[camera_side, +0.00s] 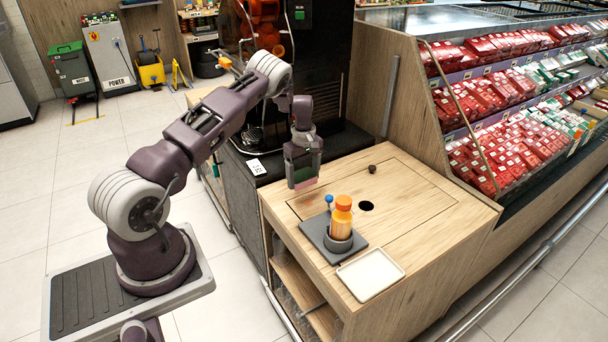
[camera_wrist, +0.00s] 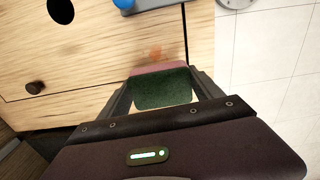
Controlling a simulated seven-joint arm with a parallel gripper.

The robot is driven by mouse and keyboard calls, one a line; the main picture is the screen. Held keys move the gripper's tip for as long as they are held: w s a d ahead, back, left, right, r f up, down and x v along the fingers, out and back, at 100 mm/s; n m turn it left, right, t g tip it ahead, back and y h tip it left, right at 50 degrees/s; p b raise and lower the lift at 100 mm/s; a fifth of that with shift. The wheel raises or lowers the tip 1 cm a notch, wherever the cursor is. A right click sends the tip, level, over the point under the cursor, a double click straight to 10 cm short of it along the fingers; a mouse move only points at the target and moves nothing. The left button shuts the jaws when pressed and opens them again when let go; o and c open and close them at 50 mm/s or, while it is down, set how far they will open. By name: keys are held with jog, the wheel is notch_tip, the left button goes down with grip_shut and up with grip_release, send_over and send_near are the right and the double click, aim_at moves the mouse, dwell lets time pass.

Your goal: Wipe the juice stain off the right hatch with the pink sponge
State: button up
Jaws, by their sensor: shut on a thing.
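My gripper (camera_side: 302,178) is shut on the pink sponge (camera_side: 307,184), over the left part of the wooden counter top. In the wrist view the sponge (camera_wrist: 158,68) shows a pink edge and a dark green face between my fingers. A faint orange juice stain (camera_wrist: 155,51) lies on the pale wooden hatch (camera_wrist: 100,55), just beyond the sponge's pink edge. The hatch also shows in the side view (camera_side: 405,195). Whether the sponge touches the wood is unclear.
An orange bottle (camera_side: 341,218) stands in a holder on a grey plate (camera_side: 318,229), beside a blue-topped item (camera_side: 329,200). A white tray (camera_side: 370,275) lies at the front edge. The hatch has a dark knob (camera_side: 372,168) and a round hole (camera_side: 366,206). Its right part is clear.

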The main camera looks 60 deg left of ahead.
aim_at(303, 199)
notch_tip(303, 199, down, 6)
jog(key=shift+r, duration=0.1)
jog(key=shift+d+f, duration=0.15)
jog(key=shift+d, duration=0.85)
jog(key=shift+d+f, duration=0.1)
jog(key=shift+d, duration=0.85)
jog(key=shift+a+r, duration=0.1)
jog(key=shift+a, duration=0.8)
jog(key=shift+w+a, duration=0.1)
jog(key=shift+a, duration=0.65)
jog(key=shift+d, duration=1.55)
jog(key=shift+a, duration=1.95)
jog(key=shift+d+r, duration=0.1)
jog(key=shift+r, duration=3.9)
jog(key=shift+r, duration=0.1)
